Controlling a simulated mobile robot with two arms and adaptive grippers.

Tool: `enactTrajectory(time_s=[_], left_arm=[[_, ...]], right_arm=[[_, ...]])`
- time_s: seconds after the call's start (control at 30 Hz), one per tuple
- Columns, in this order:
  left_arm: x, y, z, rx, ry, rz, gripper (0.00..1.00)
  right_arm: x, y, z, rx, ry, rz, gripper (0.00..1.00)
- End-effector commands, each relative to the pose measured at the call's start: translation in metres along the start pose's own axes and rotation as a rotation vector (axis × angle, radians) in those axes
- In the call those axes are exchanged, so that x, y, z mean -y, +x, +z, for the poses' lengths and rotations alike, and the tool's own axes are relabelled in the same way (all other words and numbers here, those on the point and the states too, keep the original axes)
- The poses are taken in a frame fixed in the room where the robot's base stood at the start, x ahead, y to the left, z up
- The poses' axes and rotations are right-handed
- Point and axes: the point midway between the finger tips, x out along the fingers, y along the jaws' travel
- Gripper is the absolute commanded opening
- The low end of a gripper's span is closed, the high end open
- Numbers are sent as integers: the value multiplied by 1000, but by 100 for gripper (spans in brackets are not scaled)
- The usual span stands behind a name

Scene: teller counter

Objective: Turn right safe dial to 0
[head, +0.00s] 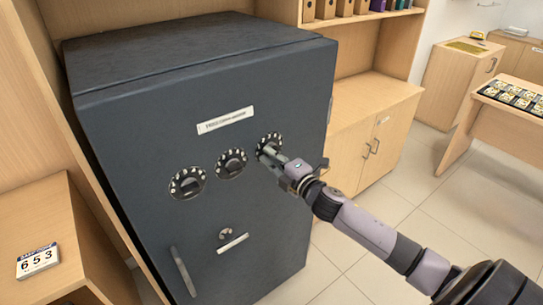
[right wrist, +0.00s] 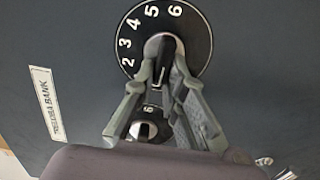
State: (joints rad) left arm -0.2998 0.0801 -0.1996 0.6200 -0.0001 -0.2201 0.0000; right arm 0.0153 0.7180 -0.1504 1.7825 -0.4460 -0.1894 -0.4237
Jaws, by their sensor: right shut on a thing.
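The dark grey safe (head: 130,125) has three black dials in a slanting row on its door. The right dial (head: 271,138) is partly covered by my right gripper (head: 267,154) in the head view. In the right wrist view my right gripper (right wrist: 164,68) is shut on the knob of the right dial (right wrist: 187,40). White numbers 2 to 6 show along that dial's left and top edge; the pointer and the 0 cannot be made out. The middle dial (head: 231,162) and left dial (head: 187,183) are uncovered. My left gripper is not in view.
The safe door also has a long handle (head: 183,271), a small keyhole knob (head: 225,233) and a nameplate (head: 226,120). Wooden cabinets (head: 375,130) stand right of the safe, with open tiled floor (head: 410,185) beyond.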

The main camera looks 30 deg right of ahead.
Motion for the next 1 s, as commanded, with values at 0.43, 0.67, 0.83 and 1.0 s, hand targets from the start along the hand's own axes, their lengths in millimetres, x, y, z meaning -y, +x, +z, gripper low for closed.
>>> enactTrajectory(time_s=[0.43,0.67,0.83,1.0], left_arm=[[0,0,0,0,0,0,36],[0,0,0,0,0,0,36],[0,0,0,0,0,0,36],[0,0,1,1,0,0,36]], right_arm=[[1,0,0,-1,-12,-2,0],[1,0,0,-1,-10,-1,26],[1,0,0,0,-10,-1,32],[0,0,0,0,-9,0,32]])
